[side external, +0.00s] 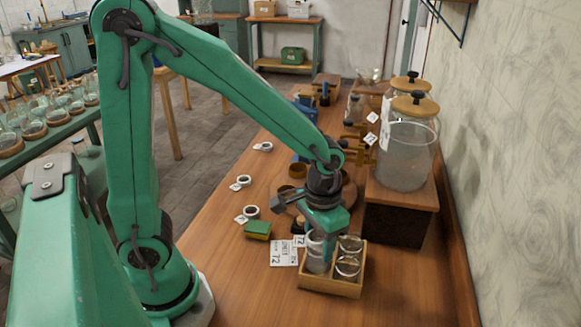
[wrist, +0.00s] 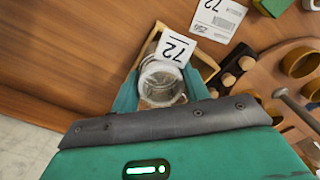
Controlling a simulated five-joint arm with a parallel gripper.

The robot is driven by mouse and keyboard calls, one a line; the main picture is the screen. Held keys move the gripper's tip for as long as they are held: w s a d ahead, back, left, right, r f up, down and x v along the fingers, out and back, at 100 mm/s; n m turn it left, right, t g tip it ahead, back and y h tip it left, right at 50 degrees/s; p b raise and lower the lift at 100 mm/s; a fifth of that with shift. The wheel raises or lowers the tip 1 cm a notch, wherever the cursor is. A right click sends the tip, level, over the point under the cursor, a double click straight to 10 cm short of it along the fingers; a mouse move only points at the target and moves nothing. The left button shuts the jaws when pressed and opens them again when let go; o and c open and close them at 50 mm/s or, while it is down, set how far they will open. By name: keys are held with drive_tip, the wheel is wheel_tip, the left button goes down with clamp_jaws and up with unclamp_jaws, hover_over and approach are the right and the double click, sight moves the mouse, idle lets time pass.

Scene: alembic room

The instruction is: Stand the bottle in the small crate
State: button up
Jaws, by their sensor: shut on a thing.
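The small crate (side external: 331,287) is a low open wooden box near the front of the bench. It also shows in the wrist view, where its wooden rim (wrist: 203,60) lies beyond the bottle. The bottle (wrist: 160,84) is clear glass with a white tag reading 72 (wrist: 177,48). My gripper (wrist: 160,95) is shut on it, one green finger on each side. In the side view my gripper (side external: 326,235) points down over the crate, and the bottle (side external: 315,256) looks upright at its left part. Whether its base touches the crate floor is hidden.
Another glass vessel (side external: 348,260) stands in the crate's right part. A printed sheet (side external: 284,253) and a green-yellow block (side external: 257,230) lie left of it. A large lidded jar (side external: 406,150) stands on a wooden box (side external: 397,215) behind. The bench front is bare.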

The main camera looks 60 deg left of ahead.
sight(319, 253)
drive_tip(key=shift+w+a+f, duration=0.2)
drive_tip(key=shift+w+a, duration=0.05)
drive_tip(key=shift+a, duration=0.05)
drive_tip(key=shift+f, duration=0.15)
drive_tip(key=shift+f, duration=1.85)
drive_tip(key=shift+f, duration=0.15)
drive_tip(key=o, duration=1.1)
wheel_tip(319, 253, up, 12)
drive_tip(key=shift+r, duration=0.15)
drive_tip(key=shift+r, duration=0.1)
